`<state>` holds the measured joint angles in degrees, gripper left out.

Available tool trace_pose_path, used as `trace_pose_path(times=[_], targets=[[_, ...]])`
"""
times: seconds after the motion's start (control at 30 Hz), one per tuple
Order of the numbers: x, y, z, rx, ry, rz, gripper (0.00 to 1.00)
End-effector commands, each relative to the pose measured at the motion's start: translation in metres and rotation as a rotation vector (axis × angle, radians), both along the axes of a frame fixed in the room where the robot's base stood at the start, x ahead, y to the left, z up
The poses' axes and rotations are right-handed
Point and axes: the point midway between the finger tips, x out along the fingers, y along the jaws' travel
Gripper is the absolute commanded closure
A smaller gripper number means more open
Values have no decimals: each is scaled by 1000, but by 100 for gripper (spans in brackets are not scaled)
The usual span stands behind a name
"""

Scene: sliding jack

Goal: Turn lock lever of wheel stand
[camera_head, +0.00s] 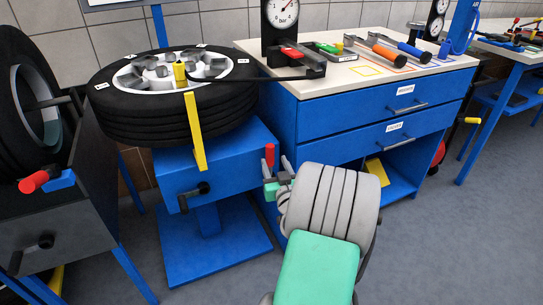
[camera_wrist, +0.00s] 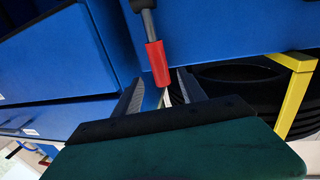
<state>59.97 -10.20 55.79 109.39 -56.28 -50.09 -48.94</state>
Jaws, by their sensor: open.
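The wheel stand (camera_head: 215,158) is a blue box on a post, with a tire (camera_head: 175,95) lying flat on top. Its lock lever with a red handle (camera_head: 269,156) stands upright at the box's right front corner. In the wrist view the red handle (camera_wrist: 157,64) on its grey shaft reaches between the fingertips of my gripper (camera_wrist: 160,88). My gripper is open, with one finger on each side of the handle and not closed on it. In the head view my gripper (camera_head: 283,172) is at the lever, and my wrist hides part of this area.
A yellow bar (camera_head: 195,130) hangs down the tire's front, and a black crank (camera_head: 194,194) sticks out of the box. A blue workbench (camera_head: 375,115) with drawers stands close on the right. Another stand with a red handle (camera_head: 33,181) is at the left. Grey floor is open at right.

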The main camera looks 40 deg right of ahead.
Motion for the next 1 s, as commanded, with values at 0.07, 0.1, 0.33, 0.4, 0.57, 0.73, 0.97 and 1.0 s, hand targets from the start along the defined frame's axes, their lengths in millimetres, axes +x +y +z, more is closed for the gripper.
trace_pose_path(times=[0.07, 0.1, 0.33, 0.4, 0.57, 0.73, 0.97, 1.0], targets=[[15, -6, 1, 0, 0, 4, 51], [22, -10, 1, -1, 0, 4, 51], [41, -21, 0, 0, 1, 1, 51], [42, -22, 0, 0, 1, 1, 51], [42, -21, 0, 0, 1, 1, 53], [42, -21, 0, 0, 1, 1, 67], [41, -21, 0, 1, 2, 1, 86], [41, -21, 0, 1, 2, 1, 89]])
